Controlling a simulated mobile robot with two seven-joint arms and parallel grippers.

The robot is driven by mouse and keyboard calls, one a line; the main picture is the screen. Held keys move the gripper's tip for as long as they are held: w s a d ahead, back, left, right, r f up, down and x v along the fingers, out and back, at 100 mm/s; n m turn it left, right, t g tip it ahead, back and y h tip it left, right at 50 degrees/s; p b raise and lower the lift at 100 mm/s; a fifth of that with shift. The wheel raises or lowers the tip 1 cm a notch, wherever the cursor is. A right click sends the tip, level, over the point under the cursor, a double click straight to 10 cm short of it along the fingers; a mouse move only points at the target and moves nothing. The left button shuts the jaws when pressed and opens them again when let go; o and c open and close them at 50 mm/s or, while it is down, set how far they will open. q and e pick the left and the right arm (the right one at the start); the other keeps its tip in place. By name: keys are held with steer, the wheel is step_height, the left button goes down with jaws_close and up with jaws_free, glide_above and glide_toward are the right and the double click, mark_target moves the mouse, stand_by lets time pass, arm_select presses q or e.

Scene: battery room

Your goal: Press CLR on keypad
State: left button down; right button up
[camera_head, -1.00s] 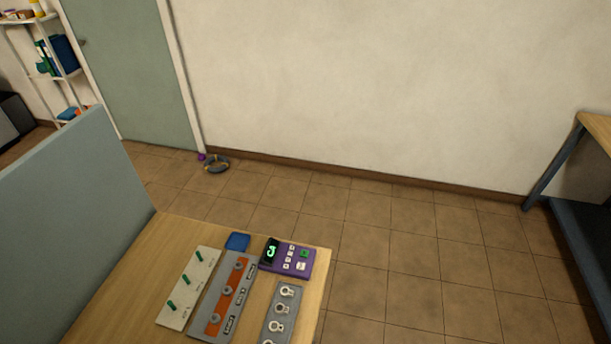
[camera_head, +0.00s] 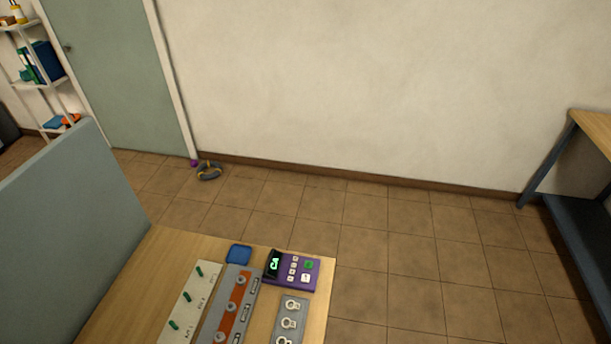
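The purple keypad (camera_head: 292,270) lies near the far right corner of the wooden table. Its dark display (camera_head: 274,263) shows green characters that look like "CA". Several small white keys, a green key (camera_head: 308,265) and a larger white key (camera_head: 305,278) sit beside the display. The key labels are too small to read, so I cannot tell which one is CLR. Neither of my grippers is in view.
A blue tray (camera_head: 238,254), a panel with green levers (camera_head: 187,297), a grey-orange panel (camera_head: 236,302) and a grey panel with white rings (camera_head: 290,318) share the table (camera_head: 150,272). A grey partition (camera_head: 70,220) borders its left. Open tiled floor lies right.

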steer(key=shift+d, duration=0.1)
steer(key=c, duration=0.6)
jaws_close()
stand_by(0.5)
